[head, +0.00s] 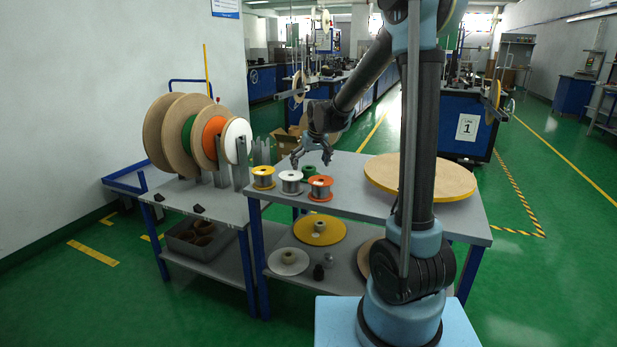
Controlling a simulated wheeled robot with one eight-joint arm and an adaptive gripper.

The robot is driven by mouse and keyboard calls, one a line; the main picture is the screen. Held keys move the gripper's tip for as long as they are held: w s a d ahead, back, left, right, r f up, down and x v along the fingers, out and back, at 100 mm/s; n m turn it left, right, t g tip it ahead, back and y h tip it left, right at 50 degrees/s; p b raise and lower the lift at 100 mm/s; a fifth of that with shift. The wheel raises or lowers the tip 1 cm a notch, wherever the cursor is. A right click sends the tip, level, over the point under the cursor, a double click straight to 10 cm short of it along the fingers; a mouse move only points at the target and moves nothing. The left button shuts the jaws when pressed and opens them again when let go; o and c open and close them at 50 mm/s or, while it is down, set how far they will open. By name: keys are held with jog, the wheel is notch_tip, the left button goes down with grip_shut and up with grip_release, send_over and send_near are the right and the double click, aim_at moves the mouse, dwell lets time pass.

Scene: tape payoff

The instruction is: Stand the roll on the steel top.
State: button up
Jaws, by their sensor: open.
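Several small wire spools stand upright on the grey steel top (455,222) at its left end: a yellow-flanged one (263,177), a white-flanged one (291,182), an orange-flanged one (320,188) and a green one (309,169) partly hidden behind them. I cannot tell which of these, if any, is the roll. My gripper (311,161) is open and points down, just above and behind the white and green spools. Nothing shows between its fingers. Its exact distance from the green spool is unclear.
A large wooden disc (420,178) lies flat on the right of the top, partly behind my arm. Large reels (165,135) stand in a rack at left. The lower shelf holds a yellow disc (320,229) and a white one (288,261). Mid-top is clear.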

jog(key=shift+x, duration=1.7)
jog(key=shift+w, duration=0.1)
jog(key=shift+r, duration=0.1)
jog(key=c, duration=1.4)
jog(key=shift+c, duration=0.6)
